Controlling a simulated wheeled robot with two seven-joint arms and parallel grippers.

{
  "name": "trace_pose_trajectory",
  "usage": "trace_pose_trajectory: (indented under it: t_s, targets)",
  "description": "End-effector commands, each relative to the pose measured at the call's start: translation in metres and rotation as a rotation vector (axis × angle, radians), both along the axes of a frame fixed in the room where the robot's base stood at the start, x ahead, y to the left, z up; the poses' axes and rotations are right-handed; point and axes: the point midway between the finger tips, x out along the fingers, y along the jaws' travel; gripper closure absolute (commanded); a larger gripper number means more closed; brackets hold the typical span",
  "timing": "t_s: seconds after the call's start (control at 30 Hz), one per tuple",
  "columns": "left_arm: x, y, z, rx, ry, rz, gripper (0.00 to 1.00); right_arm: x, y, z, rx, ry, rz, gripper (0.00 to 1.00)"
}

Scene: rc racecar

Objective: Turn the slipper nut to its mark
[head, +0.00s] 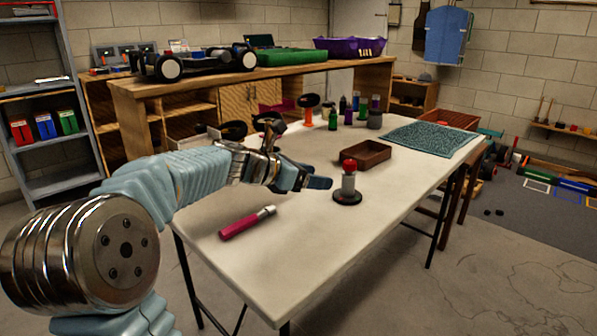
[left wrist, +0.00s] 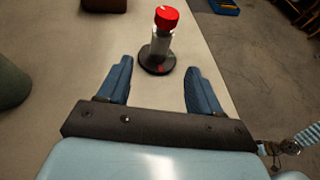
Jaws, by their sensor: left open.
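The slipper nut is a red knob (head: 349,165) on top of a grey post on a round black base (head: 347,198), standing upright on the white table. In the left wrist view the red knob (left wrist: 166,17) is beyond my fingertips, and a red mark shows on the black base (left wrist: 157,58). My left gripper (head: 325,183) is left of the post in the head view. In the left wrist view my left gripper (left wrist: 160,75) is open and empty, its two blue fingers apart and pointing toward the post. My right gripper is not in view.
A magenta-handled tool (head: 247,223) lies at the table's near left. A brown tray (head: 362,156) stands behind the post, with a teal mat (head: 430,138) farther right. Several bottles and round-topped items stand at the back. The table's front right is clear.

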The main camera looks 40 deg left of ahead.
Motion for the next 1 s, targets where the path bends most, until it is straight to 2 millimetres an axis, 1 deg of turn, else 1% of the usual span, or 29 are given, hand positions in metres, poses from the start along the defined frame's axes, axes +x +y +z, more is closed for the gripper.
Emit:
trace_pose_trajectory:
  t_s: [0.17,0.4,0.6,0.7,0.8,1.0]
  targets:
    - [0.023,-0.009,-0.011,-0.002,0.002,-0.003,0.35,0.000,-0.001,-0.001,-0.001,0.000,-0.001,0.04]
    - [0.070,-0.025,-0.031,-0.004,0.001,-0.004,0.35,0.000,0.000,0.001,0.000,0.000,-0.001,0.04]
    - [0.101,-0.035,-0.044,-0.001,0.001,-0.003,0.35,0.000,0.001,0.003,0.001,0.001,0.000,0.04]
    - [0.110,-0.038,-0.048,-0.001,0.000,-0.002,0.35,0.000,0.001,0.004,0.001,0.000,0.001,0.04]
    - [0.115,-0.040,-0.050,0.000,0.000,-0.001,0.35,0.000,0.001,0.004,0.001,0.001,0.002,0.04]
    - [0.117,-0.041,-0.051,0.000,0.000,-0.001,0.35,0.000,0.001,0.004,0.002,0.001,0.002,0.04]
